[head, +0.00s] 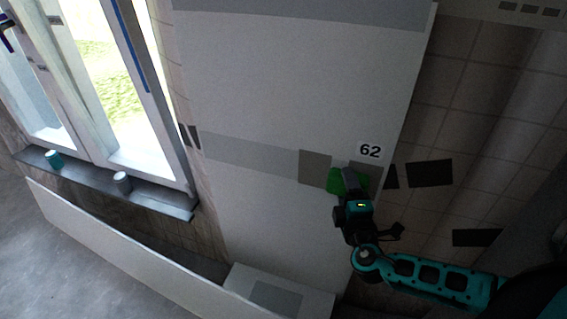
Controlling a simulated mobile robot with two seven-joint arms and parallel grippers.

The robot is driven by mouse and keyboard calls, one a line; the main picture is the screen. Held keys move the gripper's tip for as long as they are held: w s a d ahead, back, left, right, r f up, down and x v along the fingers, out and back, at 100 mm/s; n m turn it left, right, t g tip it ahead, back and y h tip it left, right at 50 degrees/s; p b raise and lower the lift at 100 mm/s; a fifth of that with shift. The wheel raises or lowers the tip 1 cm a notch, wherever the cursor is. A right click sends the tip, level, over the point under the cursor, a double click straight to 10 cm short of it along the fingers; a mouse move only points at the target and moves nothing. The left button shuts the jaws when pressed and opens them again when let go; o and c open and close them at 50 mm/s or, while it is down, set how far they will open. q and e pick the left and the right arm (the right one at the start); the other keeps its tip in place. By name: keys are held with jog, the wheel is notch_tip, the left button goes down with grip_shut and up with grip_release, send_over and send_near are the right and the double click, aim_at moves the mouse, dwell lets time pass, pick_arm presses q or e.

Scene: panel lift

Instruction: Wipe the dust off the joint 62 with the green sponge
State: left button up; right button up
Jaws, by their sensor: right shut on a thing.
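The joint 62 is a grey band (250,157) across the tall pale panel, with a white "62" label (370,151) above its right end. A brownish-grey dust patch (314,167) lies on the band just left of the sponge. Another darker patch (368,170) shows to the right, partly hidden by my gripper. The green sponge (335,183) is held in my right gripper (347,177), which is shut on it, over the right part of the band. I cannot tell whether the sponge touches the panel. My left gripper is not in view.
A window with a dark sill (150,197) stands at the left, with a teal-topped can (54,159) and a grey can (122,182) on it. A long white board (120,245) and a low white box (310,291) are below. Tiled wall (480,100) with dark patches is right.

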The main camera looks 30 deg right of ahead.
aim_at(331, 187)
jog(key=shift+s+d, duration=1.4)
jog(key=shift+s, duration=0.15)
jog(key=shift+s+d, duration=1.35)
jog(key=shift+s, duration=0.15)
jog(key=shift+w+a+b, duration=0.6)
jog(key=shift+w+a, duration=1.45)
jog(key=shift+w, duration=0.15)
jog(key=shift+w+a+b, duration=0.55)
jog(key=shift+w+a, duration=1.5)
jog(key=shift+w, duration=0.15)
jog(key=shift+w+a+b, duration=0.4)
jog(key=shift+w+a, duration=0.55)
jog(key=shift+w, duration=0.2)
jog(key=shift+w+a+b, duration=0.35)
jog(key=shift+w+a, duration=0.6)
jog(key=shift+w, duration=0.2)
jog(key=w+a+b, duration=0.1)
jog(key=w+a, duration=0.2)
jog(key=shift+w+a+b, duration=0.1)
jog(key=shift+w+b, duration=0.3)
jog(key=shift+w+a+r, duration=0.1)
jog(key=shift+w+a, duration=0.15)
jog(key=shift+w, duration=0.15)
jog(key=shift+s+a, duration=0.1)
jog(key=s+a, duration=0.4)
jog(key=a, duration=0.1)
jog(key=shift+s, duration=0.25)
jog(key=shift+a, duration=0.1)
